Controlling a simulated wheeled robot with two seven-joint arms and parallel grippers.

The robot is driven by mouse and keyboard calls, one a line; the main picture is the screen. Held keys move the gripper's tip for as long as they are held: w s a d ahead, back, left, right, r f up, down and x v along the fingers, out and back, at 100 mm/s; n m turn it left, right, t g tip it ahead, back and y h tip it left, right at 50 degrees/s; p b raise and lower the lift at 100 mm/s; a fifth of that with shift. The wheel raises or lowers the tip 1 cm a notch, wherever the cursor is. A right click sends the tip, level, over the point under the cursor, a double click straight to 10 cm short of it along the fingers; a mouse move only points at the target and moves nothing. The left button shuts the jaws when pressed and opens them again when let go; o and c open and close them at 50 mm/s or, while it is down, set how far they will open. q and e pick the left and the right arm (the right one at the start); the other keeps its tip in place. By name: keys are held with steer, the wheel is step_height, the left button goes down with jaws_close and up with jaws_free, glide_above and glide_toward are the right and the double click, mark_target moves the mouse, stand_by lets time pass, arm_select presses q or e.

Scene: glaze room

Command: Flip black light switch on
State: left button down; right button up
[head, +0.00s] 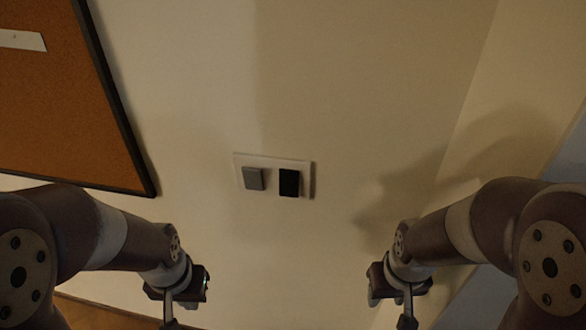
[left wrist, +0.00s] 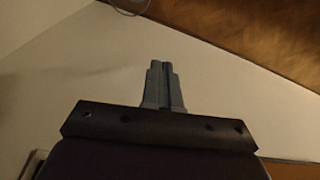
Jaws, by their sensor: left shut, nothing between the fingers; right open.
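The black light switch (head: 289,183) is the right-hand rocker on a pale wall plate (head: 271,163). A grey rocker (head: 253,179) sits to its left on the same plate. The tilt of the black rocker is too small to tell. My left gripper (head: 168,314) is below and left of the plate, apart from it. In the left wrist view its fingers (left wrist: 164,68) are together and empty. My right gripper (head: 408,318) is open, below and right of the plate, with its fingertips partly cut off by the lower edge. Neither gripper touches a switch.
A framed cork board (head: 60,110) with a white paper strip (head: 22,40) hangs at the upper left. A wall corner runs down the right side. The wall around the plate is clear. A wooden floor (left wrist: 250,35) shows in the left wrist view.

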arm_select(q)
steer(key=w+d+n+t+h+p, duration=0.2)
steer(key=w+d+n+t, duration=0.45)
steer(key=d, duration=0.45)
steer(key=s+d+r+n+t+h+p, duration=0.1)
steer(key=d+r+n+t, duration=0.3)
steer(key=r+n+t, duration=0.2)
steer(key=n+t, duration=0.2)
steer(key=n, duration=0.1)
steer(key=shift+s+d+r, duration=0.15)
steer(key=shift+r, duration=0.2)
arm_select(e)
step_height(320, 180, up, 4)
steer(key=shift+s+a+f, duration=0.1)
steer(key=shift+s, duration=0.05)
arm_select(q)
steer(key=shift+n+t, duration=0.25)
